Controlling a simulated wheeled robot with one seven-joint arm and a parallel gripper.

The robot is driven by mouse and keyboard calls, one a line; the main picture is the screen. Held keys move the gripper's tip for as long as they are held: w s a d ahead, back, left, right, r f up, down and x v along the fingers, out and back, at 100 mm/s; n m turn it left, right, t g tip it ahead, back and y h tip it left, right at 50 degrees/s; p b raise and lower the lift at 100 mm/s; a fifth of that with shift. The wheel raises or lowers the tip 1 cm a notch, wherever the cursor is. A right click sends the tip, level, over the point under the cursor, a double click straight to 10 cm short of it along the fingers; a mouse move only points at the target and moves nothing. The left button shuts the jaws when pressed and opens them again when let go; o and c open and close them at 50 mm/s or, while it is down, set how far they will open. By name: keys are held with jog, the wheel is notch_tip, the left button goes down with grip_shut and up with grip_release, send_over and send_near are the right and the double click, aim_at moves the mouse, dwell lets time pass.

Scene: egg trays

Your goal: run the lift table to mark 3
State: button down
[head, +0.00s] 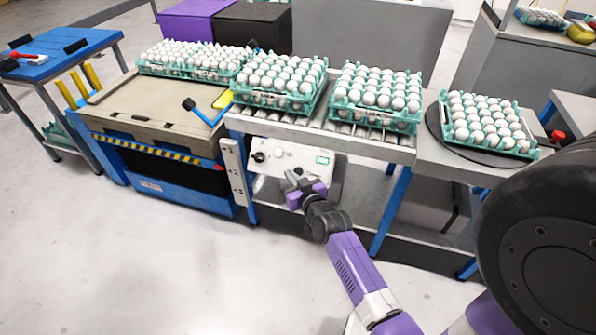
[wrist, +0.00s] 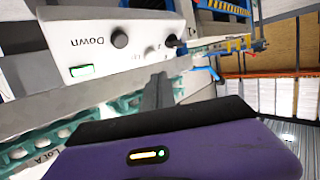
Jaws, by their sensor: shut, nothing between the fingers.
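The lift table (head: 150,108) stands at left in the head view, with a grey-beige top, a yellow-black striped edge and a blue base. Which mark the table is level with, I cannot tell. The white control panel (head: 290,162) hangs under the roller conveyor, with dark knobs and a green display. My purple gripper (head: 295,178) is shut and empty, just in front of the panel.
Egg trays (head: 285,102) stand on the roller conveyor (head: 340,133) and at the lift table's back. Another tray sits on a round black plate (head: 435,122) at right. A blue-topped cart (head: 60,50) stands at left. The floor in front is clear.

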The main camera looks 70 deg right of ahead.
aim_at(298, 172)
jog(key=d+f+b, duration=0.6)
jog(key=b, duration=0.5)
jog(key=shift+w+d, duration=0.25)
jog(key=shift+r, duration=0.1)
dwell(1.8)
jog(key=shift+d+f+b, duration=0.3)
jog(key=shift+b, duration=0.25)
